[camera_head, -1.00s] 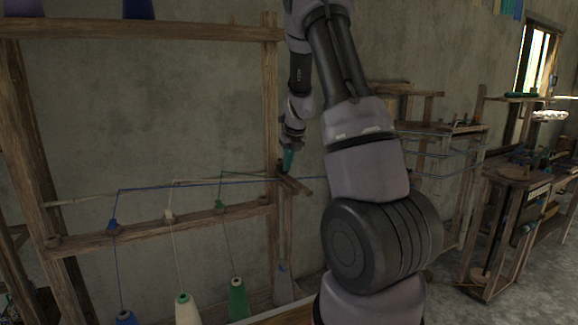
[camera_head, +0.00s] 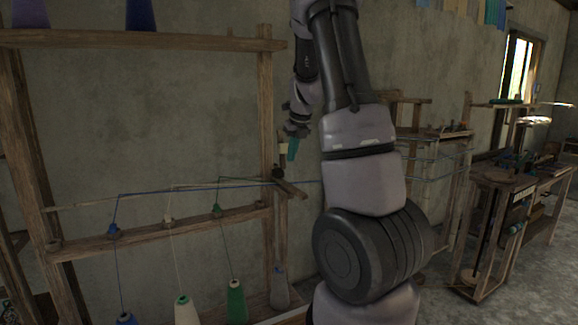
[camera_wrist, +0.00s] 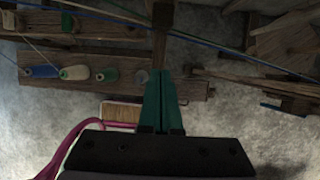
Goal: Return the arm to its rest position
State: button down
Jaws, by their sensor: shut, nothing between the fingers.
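My arm rises through the middle of the head view and bends down to my gripper (camera_head: 292,150). The gripper has teal fingers and hangs beside the frame's right post, above the short wooden arm (camera_head: 290,188). In the wrist view the teal fingers (camera_wrist: 162,105) lie together, shut, with nothing seen between them. They point toward a wooden post (camera_wrist: 162,25) of the frame. Whether they touch it I cannot tell.
The wooden frame (camera_head: 150,43) stands at left with blue, cream and green thread cones (camera_head: 236,300) and stretched threads. Wooden stands (camera_head: 497,180) are at right. A pink curved tube (camera_wrist: 70,142) shows in the wrist view. Open floor (camera_head: 545,275) lies at lower right.

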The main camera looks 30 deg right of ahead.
jog(key=shift+v, duration=1.3)
jog(key=s+a+r+n+t, duration=0.1)
jog(key=s+a+r+n, duration=0.3)
jog(key=s+n, duration=0.5)
jog(key=s+a+r+n+t+y, duration=0.1)
jog(key=s+a+r+n, duration=0.3)
jog(key=s+a+n, duration=0.4)
jog(key=s+a+r+n, duration=0.3)
jog(key=s+a+n, duration=0.3)
jog(key=s+n, duration=0.4)
jog(key=n, duration=0.4)
jog(key=shift+s+r+n+t+y, duration=0.3)
jog(key=shift+s+r+t+y, duration=0.05)
jog(key=shift+r+t+y, duration=0.05)
jog(key=shift+a, duration=0.1)
